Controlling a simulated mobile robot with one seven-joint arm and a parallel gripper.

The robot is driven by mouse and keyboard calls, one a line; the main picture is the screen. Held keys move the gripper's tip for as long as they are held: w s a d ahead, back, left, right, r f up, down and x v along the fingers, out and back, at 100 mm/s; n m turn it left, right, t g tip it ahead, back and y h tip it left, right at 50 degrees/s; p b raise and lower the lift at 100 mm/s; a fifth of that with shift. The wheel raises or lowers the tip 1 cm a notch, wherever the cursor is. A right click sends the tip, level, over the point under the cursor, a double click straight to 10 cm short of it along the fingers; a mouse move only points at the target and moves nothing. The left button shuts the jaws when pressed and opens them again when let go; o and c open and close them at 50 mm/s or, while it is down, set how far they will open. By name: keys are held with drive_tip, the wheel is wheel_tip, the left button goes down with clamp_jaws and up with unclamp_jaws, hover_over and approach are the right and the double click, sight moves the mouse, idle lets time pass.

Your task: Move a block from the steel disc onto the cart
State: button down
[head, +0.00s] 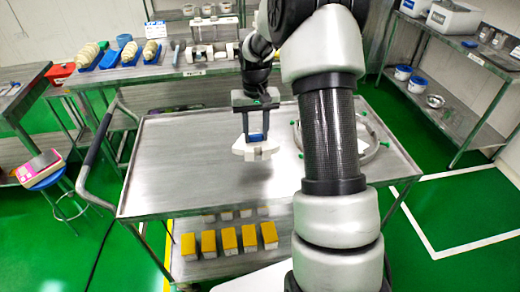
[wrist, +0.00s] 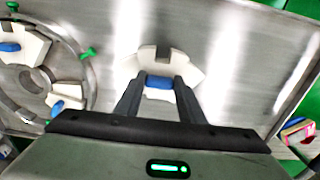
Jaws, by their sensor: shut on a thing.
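My gripper (head: 257,137) is shut on a white block (head: 255,152) with a blue grip piece, over the middle of the cart's (head: 185,155) steel top. In the wrist view the gripper (wrist: 160,84) pinches the blue piece, and the notched white block (wrist: 152,64) lies just past the fingertips. I cannot tell whether the block touches the cart top. The steel disc (wrist: 18,92), with green knobs around it, is at the left of the wrist view and holds other white blocks (wrist: 25,42) with blue pieces. In the head view my arm hides much of the disc.
Several yellow-topped boxes (head: 229,241) stand on the cart's lower shelf. The cart top left of the held block is bare. A steel table (head: 150,73) with trays and parts is behind. A pink-and-white scale (head: 40,165) sits on a blue stool at left. Shelves stand at right.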

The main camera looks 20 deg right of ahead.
sight(256, 142)
drive_tip(key=shift+f, duration=3.3)
drive_tip(key=shift+f, duration=0.1)
drive_tip(key=c, duration=1.2)
unclamp_jaws()
